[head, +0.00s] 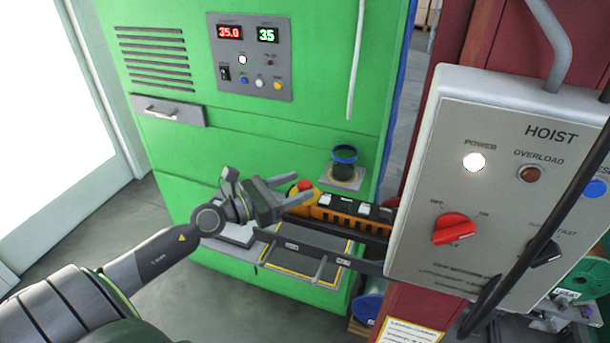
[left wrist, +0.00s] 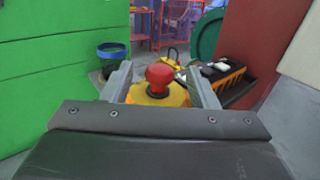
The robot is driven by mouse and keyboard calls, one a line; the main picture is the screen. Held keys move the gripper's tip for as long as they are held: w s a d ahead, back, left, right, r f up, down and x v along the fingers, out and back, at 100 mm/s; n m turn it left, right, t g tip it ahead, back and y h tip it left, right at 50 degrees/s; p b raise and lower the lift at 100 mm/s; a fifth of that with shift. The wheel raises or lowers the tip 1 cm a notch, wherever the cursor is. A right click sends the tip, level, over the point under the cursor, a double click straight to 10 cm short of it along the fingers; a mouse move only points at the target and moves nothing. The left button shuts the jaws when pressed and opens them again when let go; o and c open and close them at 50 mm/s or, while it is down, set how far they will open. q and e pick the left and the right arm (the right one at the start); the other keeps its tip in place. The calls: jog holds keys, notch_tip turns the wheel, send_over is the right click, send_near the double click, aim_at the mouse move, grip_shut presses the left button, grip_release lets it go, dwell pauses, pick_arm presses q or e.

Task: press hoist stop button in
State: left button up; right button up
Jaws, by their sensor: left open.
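The stop button is a red mushroom head (head: 305,185) on a yellow housing, beside a rack by the green machine. In the left wrist view the red button (left wrist: 160,73) stands on its yellow base (left wrist: 158,95), centred between my finger tips. My left gripper (head: 302,188) is open, with one finger on each side of the button in the picture. The left wrist view also shows the open left gripper (left wrist: 157,70) with nothing held. I cannot tell whether the fingers touch the housing. My right gripper is not in view.
A grey HOIST panel (head: 490,190) with a red knob (head: 455,229) stands at the right on a red post. An orange-and-black battery rack (head: 345,212) lies right of the gripper. A blue-rimmed cup (head: 344,155) sits on a small shelf behind. Open floor is at the left.

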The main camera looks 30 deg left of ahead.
aim_at(305, 182)
pick_arm(q)
jog(key=shift+p+x, duration=0.45)
jog(key=shift+x, duration=1.15)
